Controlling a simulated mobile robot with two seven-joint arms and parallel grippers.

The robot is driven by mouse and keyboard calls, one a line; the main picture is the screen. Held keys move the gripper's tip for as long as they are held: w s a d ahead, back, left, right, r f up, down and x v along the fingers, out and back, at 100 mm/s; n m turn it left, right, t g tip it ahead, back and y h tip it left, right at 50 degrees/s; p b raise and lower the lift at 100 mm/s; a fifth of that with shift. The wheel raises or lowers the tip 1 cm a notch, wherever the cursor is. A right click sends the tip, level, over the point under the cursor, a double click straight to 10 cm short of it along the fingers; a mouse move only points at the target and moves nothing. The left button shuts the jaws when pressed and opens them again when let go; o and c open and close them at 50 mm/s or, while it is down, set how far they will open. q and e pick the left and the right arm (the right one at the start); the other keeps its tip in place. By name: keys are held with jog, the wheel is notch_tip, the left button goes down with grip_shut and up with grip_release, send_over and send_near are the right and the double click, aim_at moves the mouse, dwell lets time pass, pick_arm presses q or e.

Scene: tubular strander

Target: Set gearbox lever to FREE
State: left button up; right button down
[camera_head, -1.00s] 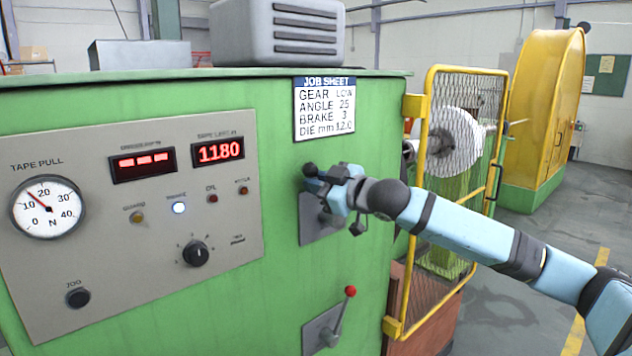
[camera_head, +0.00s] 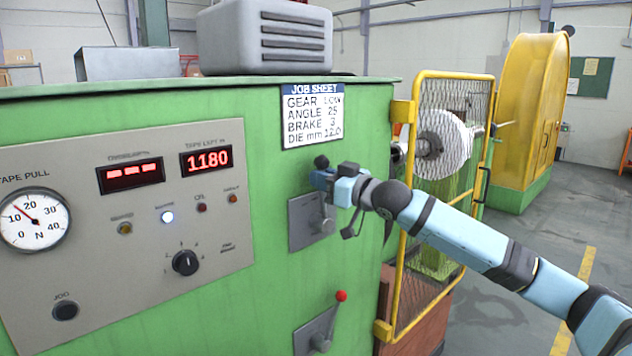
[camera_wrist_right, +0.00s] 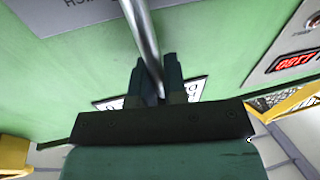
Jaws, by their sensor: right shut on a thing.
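The gearbox lever's black knob (camera_head: 321,162) sticks up above a grey plate (camera_head: 305,235) on the green cabinet, below the job sheet. The lever stands near upright, and its shaft is mostly hidden behind my gripper in the head view. My right gripper (camera_head: 330,180) is shut on the shaft just below the knob. In the right wrist view, the metal lever shaft (camera_wrist_right: 141,35) runs between the two dark fingers (camera_wrist_right: 158,88). Part of the plate (camera_wrist_right: 65,14) shows there with upside-down lettering that is cut off. My left gripper is not in view.
A second lever with a red knob (camera_head: 341,296) is below. The grey control panel (camera_head: 90,265) with dials and displays is to the left. A yellow mesh guard (camera_head: 400,285) stands close to the right, behind my forearm. The job sheet (camera_head: 312,117) reads GEAR LOW.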

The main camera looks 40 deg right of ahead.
jog(key=shift+d+r+m, duration=0.5)
jog(key=shift+d+r, duration=0.15)
jog(key=shift+r, duration=0.1)
jog(key=c, duration=1.2)
grip_release()
jog(key=shift+f, duration=0.1)
jog(key=shift+o, duration=0.2)
jog(key=shift+s+a, duration=0.15)
jog(key=shift+a, duration=0.1)
jog(key=shift+d+f, duration=0.2)
jog(key=shift+f, duration=0.05)
jog(key=b+v, duration=0.2)
jog(key=v, duration=1.1)
jog(key=shift+s+a, duration=0.25)
jog(key=shift+s, duration=0.15)
